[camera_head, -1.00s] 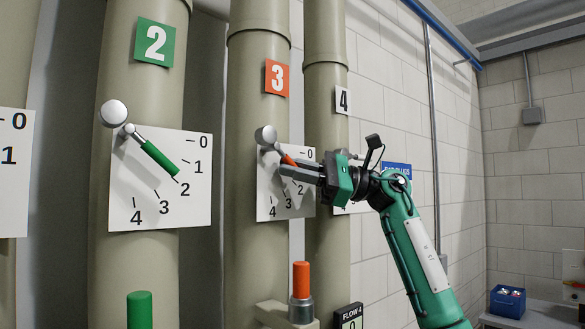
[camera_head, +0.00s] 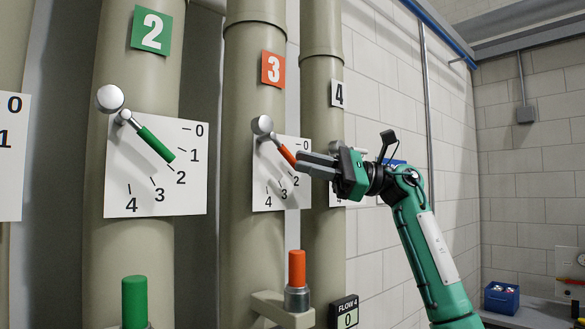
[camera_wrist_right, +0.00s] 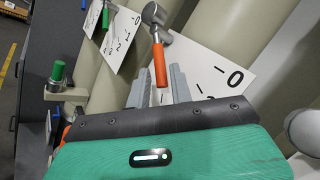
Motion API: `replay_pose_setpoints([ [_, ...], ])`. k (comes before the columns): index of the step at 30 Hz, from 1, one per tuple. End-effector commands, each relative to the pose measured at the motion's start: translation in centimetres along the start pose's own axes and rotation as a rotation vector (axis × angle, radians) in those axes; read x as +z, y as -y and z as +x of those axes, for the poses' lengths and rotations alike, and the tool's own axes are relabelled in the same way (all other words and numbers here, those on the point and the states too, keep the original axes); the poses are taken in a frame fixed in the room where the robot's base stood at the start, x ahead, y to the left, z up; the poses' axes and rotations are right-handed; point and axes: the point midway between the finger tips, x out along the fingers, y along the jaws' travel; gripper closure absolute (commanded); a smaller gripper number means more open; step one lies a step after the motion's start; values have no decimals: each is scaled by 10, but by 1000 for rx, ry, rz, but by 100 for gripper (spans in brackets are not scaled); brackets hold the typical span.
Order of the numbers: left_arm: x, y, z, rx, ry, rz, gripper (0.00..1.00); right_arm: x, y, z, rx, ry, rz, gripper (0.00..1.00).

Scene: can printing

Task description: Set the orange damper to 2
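The orange damper handle (camera_head: 286,154) is on the third pipe, in front of a white dial plate (camera_head: 262,180). It slants down to the right, roughly toward the 2; I cannot tell the exact mark because my gripper covers part of the scale. My right gripper (camera_head: 303,162) is at the handle's tip, just right of it. In the right wrist view its two grey fingers (camera_wrist_right: 160,84) stand apart, with the orange handle (camera_wrist_right: 159,63) in line between them and a gap on the sides. My left gripper is not in view.
A green damper handle (camera_head: 156,144) on the second pipe points near its 2. An orange-topped post (camera_head: 297,269) and a green-topped post (camera_head: 135,301) stand below. A flow display (camera_head: 346,313) reads 0.

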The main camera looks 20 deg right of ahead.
Motion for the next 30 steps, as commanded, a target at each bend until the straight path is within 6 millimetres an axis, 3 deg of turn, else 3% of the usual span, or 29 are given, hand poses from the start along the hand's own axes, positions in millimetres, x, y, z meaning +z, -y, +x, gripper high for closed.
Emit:
replay_pose_setpoints([
  [1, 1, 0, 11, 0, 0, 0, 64, -5, -3, -15, -4, -3, -1, 78],
  [6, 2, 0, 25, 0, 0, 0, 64, -3, -2, -54, -3, -2, -1, 78],
  [12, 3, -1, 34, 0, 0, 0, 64, -2, -1, -85, -2, -1, 0, 78],
  [18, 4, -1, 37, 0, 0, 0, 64, -1, 0, -97, 0, -1, -1, 78],
  [30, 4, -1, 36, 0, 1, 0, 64, -1, 0, -97, 0, -1, -1, 78],
])
